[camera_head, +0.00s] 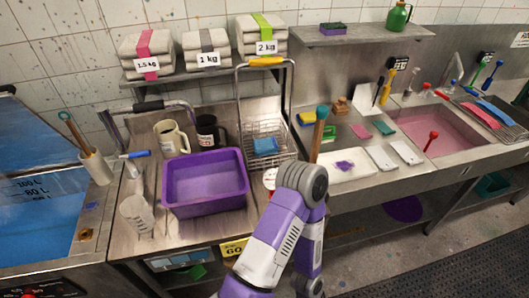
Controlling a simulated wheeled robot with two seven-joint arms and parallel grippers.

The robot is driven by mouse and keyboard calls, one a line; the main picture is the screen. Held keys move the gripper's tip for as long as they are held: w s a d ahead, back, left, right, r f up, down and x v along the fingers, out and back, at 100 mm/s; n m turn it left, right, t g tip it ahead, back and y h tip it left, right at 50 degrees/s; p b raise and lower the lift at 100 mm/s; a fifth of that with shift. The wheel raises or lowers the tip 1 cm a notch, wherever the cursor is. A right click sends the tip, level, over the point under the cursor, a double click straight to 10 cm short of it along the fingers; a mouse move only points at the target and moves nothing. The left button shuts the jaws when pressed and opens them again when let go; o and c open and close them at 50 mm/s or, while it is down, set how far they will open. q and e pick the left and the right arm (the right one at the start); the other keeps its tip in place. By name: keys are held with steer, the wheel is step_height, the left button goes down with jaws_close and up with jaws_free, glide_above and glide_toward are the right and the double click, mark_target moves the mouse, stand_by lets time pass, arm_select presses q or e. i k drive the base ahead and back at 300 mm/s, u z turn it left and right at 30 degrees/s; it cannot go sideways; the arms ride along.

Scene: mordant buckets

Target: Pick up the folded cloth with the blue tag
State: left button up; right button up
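No cloth with a clearly visible blue tag shows. Three stacks of folded pale cloth stand on the upper shelf: one with a pink band (145,45) and a 1.5 kg label, one with a grey band (206,41) and a 1 kg label, one with a green band (262,28) and a 2 kg label. A small blue item (265,146), perhaps cloth, lies in the wire basket (274,131). One purple and white arm of mine rises at the bottom middle. Neither gripper is visible.
A purple tub (205,183) stands on the steel counter beside a cream mug (171,138) and a black mug (208,132). A blue-filled vat (38,230) is at left. A pink-filled sink (440,135) is at right. A yellow-grip handle (266,62) rises behind the basket.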

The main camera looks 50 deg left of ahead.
mark_target(266, 147)
steer(key=z, duration=0.05)
steer(key=k, duration=0.35)
steer(key=u, duration=0.85)
